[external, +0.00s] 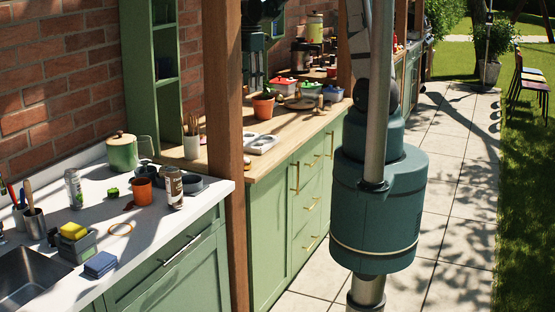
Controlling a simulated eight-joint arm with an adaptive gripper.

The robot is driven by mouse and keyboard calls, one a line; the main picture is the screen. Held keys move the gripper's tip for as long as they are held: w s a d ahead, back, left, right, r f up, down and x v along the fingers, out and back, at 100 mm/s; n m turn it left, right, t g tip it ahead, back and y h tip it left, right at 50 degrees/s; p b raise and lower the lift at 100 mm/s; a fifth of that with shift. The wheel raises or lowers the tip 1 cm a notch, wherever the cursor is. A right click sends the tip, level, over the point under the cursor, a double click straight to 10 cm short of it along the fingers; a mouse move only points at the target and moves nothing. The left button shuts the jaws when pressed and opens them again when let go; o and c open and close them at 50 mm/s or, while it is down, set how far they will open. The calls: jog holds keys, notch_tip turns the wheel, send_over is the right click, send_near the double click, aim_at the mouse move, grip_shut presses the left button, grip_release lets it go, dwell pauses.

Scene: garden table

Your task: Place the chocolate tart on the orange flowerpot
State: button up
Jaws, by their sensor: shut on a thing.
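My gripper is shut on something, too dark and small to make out. I cannot pick out the chocolate tart for certain.
A white tray (262,144) lies in front of the flowerpot. A wooden post (222,130) rises before the counter. An orange cup (142,190) stands on the white worktop.

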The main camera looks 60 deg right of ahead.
jog(key=w+d+m+b, duration=0.2)
jog(key=w+d+m, duration=0.1)
jog(key=w+d, duration=0.8)
jog(key=w+d+m+b, duration=0.1)
jog(key=w+d+m, duration=0.2)
jog(key=w+d, duration=0.85)
jog(key=s+d+f+m+b, duration=0.1)
jog(key=d+f, duration=0.3)
jog(key=d, duration=1.3)
jog(key=s+d+f+m+b, duration=0.1)
jog(key=d+f+m, duration=0.3)
jog(key=d, duration=1.2)
jog(key=shift+d+f+m+b, duration=0.3)
jog(key=shift+d+f+b, duration=0.05)
jog(key=shift+b, duration=0.4)
jog(key=shift+s+f, duration=0.1)
jog(key=shift+f, duration=3.05)
